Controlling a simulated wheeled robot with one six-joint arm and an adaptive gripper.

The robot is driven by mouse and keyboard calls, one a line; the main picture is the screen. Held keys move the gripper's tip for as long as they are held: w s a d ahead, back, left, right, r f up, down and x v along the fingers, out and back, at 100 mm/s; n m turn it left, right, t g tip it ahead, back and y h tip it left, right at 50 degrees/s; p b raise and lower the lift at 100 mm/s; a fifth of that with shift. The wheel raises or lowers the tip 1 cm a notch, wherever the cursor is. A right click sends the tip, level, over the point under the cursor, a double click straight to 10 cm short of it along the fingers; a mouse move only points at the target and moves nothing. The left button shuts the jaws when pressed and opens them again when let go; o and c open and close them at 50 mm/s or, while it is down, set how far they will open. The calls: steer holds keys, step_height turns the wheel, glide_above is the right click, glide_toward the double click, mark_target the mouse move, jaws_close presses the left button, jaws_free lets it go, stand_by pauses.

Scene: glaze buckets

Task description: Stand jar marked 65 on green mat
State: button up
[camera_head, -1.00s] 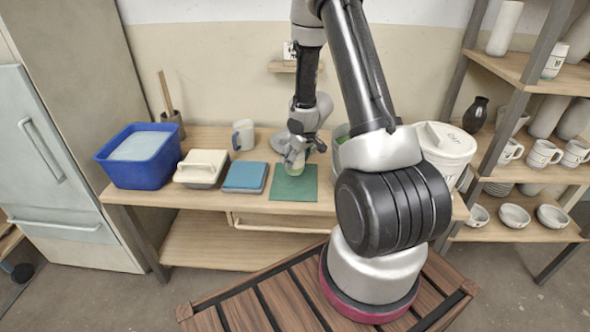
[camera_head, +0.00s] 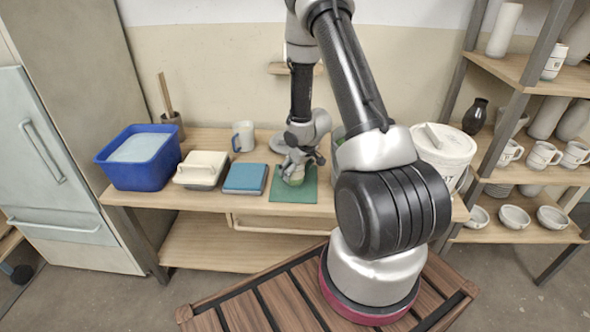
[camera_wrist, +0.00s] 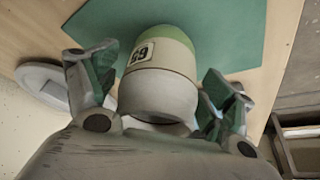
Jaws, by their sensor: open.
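The jar (camera_head: 294,178) is pale with a green part and sits on the green mat (camera_head: 306,196), below my gripper (camera_head: 301,160). In the wrist view the jar (camera_wrist: 163,85) carries a label that appears upside down and reads as 65 when turned round. The mat (camera_wrist: 232,40) spreads beyond it. My gripper (camera_wrist: 165,98) is open, with one finger on each side of the jar and gaps showing between fingers and jar. The jar's contact with the mat is not fully visible.
A blue book-like block (camera_head: 244,178) lies left of the mat, then a cream-lidded box (camera_head: 201,169) and a blue tub (camera_head: 139,157). A mug (camera_head: 243,136) and a grey disc (camera_head: 279,143) stand behind. A large white bucket (camera_head: 443,155) is to the right.

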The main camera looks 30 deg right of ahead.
steer(key=s+d+r+m+h, duration=0.1)
steer(key=s+r, duration=0.3)
steer(key=r, duration=0.6)
steer(key=s+d+r+h, duration=0.1)
steer(key=s+r, duration=0.2)
steer(key=r, duration=0.7)
steer(key=s+d+r+m+h, duration=0.15)
steer(key=s+r, duration=0.25)
steer(key=r, duration=0.7)
steer(key=s+a+r+y, duration=0.1)
steer(key=s+a+r, duration=0.3)
steer(key=s, duration=0.6)
steer(key=s+a+r+y, duration=0.1)
steer(key=s+a+r, duration=0.3)
steer(key=s+a, duration=0.3)
steer(key=s, duration=0.3)
steer(key=shift+r+y, duration=0.15)
steer(key=shift+y, duration=0.2)
steer(key=shift+d, duration=0.15)
